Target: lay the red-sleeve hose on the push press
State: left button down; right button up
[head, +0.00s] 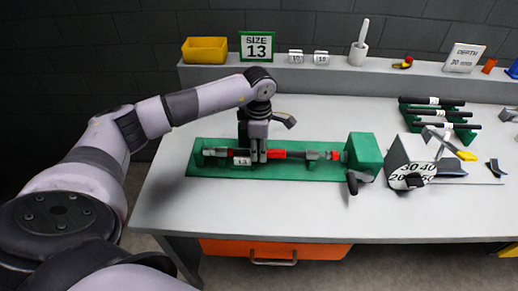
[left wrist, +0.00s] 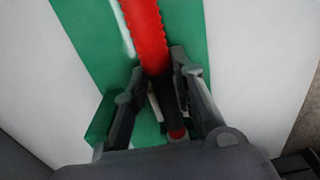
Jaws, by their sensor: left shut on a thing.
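The push press is a long green base (head: 330,174) on the grey table, with a green block (head: 362,152) at its right end. A "13" tag (head: 242,161) sits at its left part. My left gripper (head: 260,158) points down over the left-middle of the base, shut on the red-sleeve hose (head: 277,154). In the left wrist view the red sleeve (left wrist: 146,35) runs up from between my fingers (left wrist: 165,105), with a dark stretch in the grip. The hose lies along the press; whether it rests fully on it I cannot tell. My right gripper is not in view.
A grey machine with a dial (head: 412,176) stands right of the press. Dark hoses lie on a green rack (head: 435,113) behind it. A yellow bin (head: 205,50), a "SIZE 13" sign (head: 258,46) and a depth sign (head: 463,57) stand on the rear shelf. The table front is clear.

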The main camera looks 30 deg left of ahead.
pick_arm(q)
jog(key=shift+s+f+b, duration=0.1)
jog(key=shift+f+b, duration=0.2)
jog(key=shift+b, duration=0.05)
dwell(0.6)
jog(key=c, duration=1.3)
grip_release()
notch_tip(320, 180, up, 12)
jog(key=shift+f, duration=0.1)
